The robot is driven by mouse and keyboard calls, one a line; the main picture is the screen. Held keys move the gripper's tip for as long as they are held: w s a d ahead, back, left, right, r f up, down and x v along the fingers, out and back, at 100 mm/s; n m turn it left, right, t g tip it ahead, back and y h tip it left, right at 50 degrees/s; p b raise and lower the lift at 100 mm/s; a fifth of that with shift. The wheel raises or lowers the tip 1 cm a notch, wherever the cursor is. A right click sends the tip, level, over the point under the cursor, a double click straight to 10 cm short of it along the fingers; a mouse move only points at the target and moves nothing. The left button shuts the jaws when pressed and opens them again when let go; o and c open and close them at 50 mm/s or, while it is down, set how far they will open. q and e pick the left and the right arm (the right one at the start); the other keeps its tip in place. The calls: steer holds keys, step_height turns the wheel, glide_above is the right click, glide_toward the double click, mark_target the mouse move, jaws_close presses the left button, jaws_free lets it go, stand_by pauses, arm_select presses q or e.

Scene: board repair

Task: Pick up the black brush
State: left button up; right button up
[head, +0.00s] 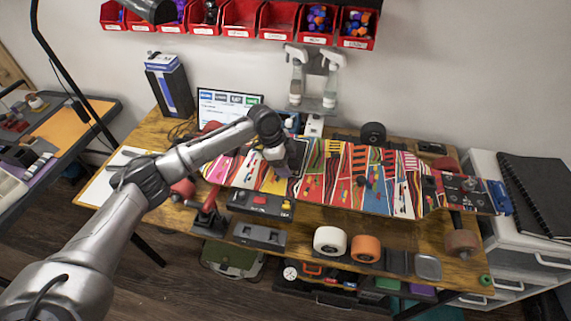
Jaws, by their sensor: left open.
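My left arm reaches in from the left, and its left gripper (289,160) is over the left part of a colourful skateboard deck (345,178). The gripper is open. It is small and seen from behind, so I cannot tell whether anything lies between its fingers or whether it touches the deck. I cannot pick out the black brush with certainty; it may be hidden by the gripper or be one of the small dark items on the wooden workbench (175,218). My right gripper is not in view.
A red vise (208,216) stands at the bench's front left. A white wheel (330,240) and an orange wheel (366,248) stand along the front edge. A screen (228,100) and a blue-black box (170,84) are at the back. Red bins (277,20) hang above.

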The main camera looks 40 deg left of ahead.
mark_target(292, 162)
arm_select(q)
steer(key=shift+f+p, duration=0.1)
steer(key=shift+p, duration=0.2)
steer(key=c, duration=1)
steer(key=shift+b, duration=0.3)
steer(key=shift+r, duration=0.2)
step_height(292, 162, up, 4)
steer(key=shift+r+p, duration=0.25)
steer(key=shift+p, duration=0.15)
steer(key=d+r, duration=0.2)
steer(key=d, duration=0.2)
steer(key=d+r+p, duration=0.1)
steer(key=d+r, duration=0.1)
steer(key=d, duration=0.1)
steer(key=d+r, duration=0.2)
steer(key=d, duration=0.2)
steer(key=shift+d+r, duration=0.2)
steer(key=shift+d, duration=0.15)
